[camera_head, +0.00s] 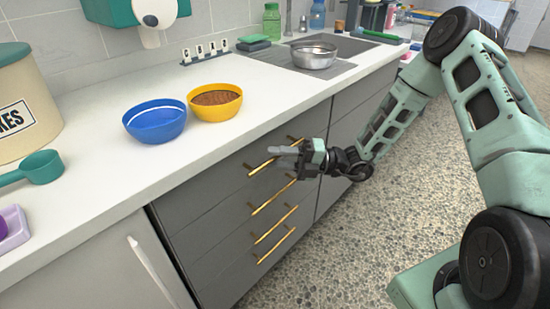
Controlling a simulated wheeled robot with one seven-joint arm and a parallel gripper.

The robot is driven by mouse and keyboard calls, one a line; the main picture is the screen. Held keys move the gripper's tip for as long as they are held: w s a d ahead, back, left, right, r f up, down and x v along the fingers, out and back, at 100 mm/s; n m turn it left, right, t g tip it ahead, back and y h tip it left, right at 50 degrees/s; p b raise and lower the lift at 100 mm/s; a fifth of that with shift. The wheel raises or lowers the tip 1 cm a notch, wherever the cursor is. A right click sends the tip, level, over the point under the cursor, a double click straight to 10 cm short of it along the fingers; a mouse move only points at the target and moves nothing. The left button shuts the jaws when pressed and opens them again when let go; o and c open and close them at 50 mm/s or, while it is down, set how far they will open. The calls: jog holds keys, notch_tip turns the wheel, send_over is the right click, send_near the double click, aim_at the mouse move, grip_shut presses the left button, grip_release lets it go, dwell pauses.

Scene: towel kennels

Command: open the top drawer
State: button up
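The top drawer (215,176) is the uppermost front in a grey cabinet under the white counter. It looks shut, flush with the fronts below. Its gold bar handle (260,167) runs along the front. My gripper (283,153) is at this handle, with its grey fingers pointing left across the bar's middle. The fingers hide part of the bar. I cannot tell whether they touch it or close around it, and the gap between them is not clear.
Several more gold handles (270,198) sit on the drawers below. On the counter (120,190) stand a blue bowl (155,122), a yellow bowl (216,103) and a metal bowl (314,55) by the sink. The speckled floor (345,240) before the drawers is clear.

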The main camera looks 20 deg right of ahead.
jog(key=shift+w+a, duration=0.15)
jog(key=shift+a, duration=0.25)
jog(key=shift+c, duration=0.3)
grip_shut()
jog(key=shift+s+d+r+p, duration=0.15)
jog(key=shift+s+d+p, duration=0.15)
jog(key=shift+s, duration=0.2)
jog(key=s+d+p, duration=0.3)
jog(key=s+d, duration=0.2)
jog(key=s, duration=0.6)
jog(key=s+d+p, duration=0.3)
jog(key=s+d, duration=0.3)
jog(key=s, duration=0.6)
jog(key=s+d+p, duration=0.3)
jog(key=s+d, duration=0.3)
jog(key=s, duration=0.6)
jog(key=shift+p, duration=0.4)
jog(key=shift+d, duration=0.1)
jog(key=shift+o, duration=0.3)
grip_release()
